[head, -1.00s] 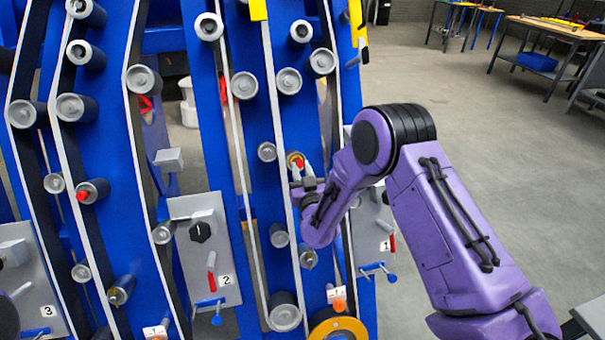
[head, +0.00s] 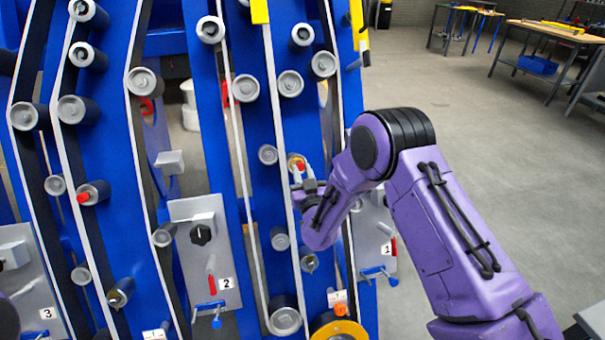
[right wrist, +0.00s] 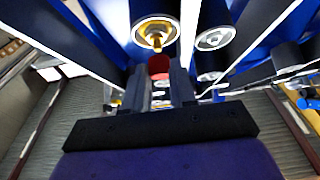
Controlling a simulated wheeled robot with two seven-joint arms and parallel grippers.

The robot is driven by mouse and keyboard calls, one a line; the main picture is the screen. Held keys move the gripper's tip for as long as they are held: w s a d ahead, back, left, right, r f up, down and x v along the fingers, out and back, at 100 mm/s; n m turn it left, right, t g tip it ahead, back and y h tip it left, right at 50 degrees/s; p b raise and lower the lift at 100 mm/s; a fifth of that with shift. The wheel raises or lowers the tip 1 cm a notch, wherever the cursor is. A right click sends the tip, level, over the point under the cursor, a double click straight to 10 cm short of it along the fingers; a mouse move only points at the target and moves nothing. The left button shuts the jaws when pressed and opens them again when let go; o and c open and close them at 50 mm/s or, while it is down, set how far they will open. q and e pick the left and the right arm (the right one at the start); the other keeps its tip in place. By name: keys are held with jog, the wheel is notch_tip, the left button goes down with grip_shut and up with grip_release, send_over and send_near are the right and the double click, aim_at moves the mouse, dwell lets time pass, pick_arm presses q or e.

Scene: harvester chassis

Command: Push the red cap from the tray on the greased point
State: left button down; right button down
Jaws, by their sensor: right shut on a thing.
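The red cap (right wrist: 159,67) is between the fingertips of my right gripper (right wrist: 161,80) in the right wrist view. It also shows in the head view (head: 300,166), just in front of a brass-ringed roller end. My right gripper (head: 307,181) is shut on the cap, with its fingers pointing at the roller. The greased point (right wrist: 156,34), a brass-coloured ring with a yellowish nub, lies right ahead of the cap. Whether the cap touches the nub I cannot tell. The tray and my left gripper are not seen.
Blue chassis plates with white-edged belts and several grey rollers (head: 290,83) surround the right gripper. Another red cap (head: 84,197) sits on a roller at the left. Panels with red levers, one numbered 2 (head: 227,283), stand lower down. Open floor lies to the right.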

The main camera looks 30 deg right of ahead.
jog(key=shift+w+d+f+b, duration=0.2)
jog(key=shift+w+f+b, duration=0.4)
jog(key=shift+w+b, duration=0.3)
dwell(0.8)
jog(key=c, duration=0.8)
grip_release()
jog(key=shift+w, duration=0.1)
jog(key=b+v, duration=0.2)
jog(key=v, duration=0.8)
jog(key=shift+s, duration=0.3)
